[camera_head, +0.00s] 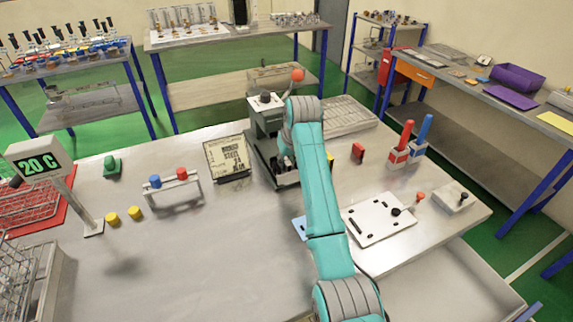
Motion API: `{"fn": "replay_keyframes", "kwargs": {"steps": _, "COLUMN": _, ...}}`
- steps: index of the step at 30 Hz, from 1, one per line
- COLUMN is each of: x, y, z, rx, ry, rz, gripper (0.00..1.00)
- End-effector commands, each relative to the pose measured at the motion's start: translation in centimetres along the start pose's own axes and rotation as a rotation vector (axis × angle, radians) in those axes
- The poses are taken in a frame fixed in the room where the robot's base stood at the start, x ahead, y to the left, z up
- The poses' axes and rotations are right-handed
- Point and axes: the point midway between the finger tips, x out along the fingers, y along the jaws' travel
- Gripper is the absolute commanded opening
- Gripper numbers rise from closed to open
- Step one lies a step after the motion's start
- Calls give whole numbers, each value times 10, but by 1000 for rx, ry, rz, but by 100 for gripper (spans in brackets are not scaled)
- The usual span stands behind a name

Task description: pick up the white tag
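I cannot make out a small white tag for certain in the head view. A flat white plate (372,222) with a black knob and dark slots lies on the right of the table. My teal arm rises from the bottom of the picture to its elbow, near the dark green press (262,115). The arm's far end is hidden behind its own links, so I cannot see my gripper's fingers or whether they hold anything.
On the table (200,270) are a framed printed panel (228,157), a stand with blue and red knobs (175,187), yellow caps (112,218), a 20 G display (40,165), wire baskets and red and blue handles (423,130). The front middle is clear.

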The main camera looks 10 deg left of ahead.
Motion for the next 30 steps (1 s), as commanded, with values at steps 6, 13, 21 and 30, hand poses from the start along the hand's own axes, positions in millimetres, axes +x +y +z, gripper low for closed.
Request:
{"fn": "replay_keyframes", "kwargs": {"steps": 6, "x": 0, "y": 0, "z": 0, "rx": 0, "ry": 0, "rz": 0, "gripper": 8}}
{"fn": "replay_keyframes", "kwargs": {"steps": 13, "x": -1, "y": 0, "z": 0, "rx": 0, "ry": 0, "rz": 0, "gripper": 0}}
{"fn": "replay_keyframes", "kwargs": {"steps": 21, "x": -12, "y": 0, "z": -5, "rx": 0, "ry": 2, "rz": 1, "gripper": 0}}
{"fn": "replay_keyframes", "kwargs": {"steps": 30, "x": -62, "y": 0, "z": -26, "rx": -1, "ry": 3, "rz": 1, "gripper": 0}}
